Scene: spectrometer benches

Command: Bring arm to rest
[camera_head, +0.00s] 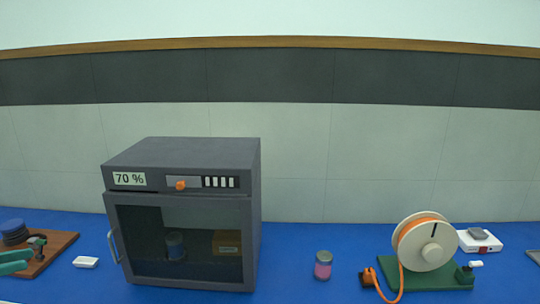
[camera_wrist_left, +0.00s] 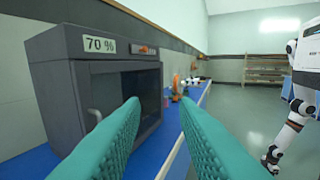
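My left gripper (camera_wrist_left: 159,102) shows in the left wrist view as two teal ribbed fingers, set apart with nothing between them. In the head view it (camera_head: 14,262) reaches in at the far left edge, in front of the wooden board. It is left of the dark grey cabinet (camera_head: 183,152), which has a "70 %" label and a shut glass door.
The blue bench (camera_head: 340,290) carries a wooden board (camera_head: 62,243), a small white dish (camera_head: 86,262), a pink-filled jar (camera_head: 323,266), an orange-wound spool (camera_head: 426,243) on a green base, and a white scale (camera_head: 478,241). A blue cylinder and a box stand inside the cabinet.

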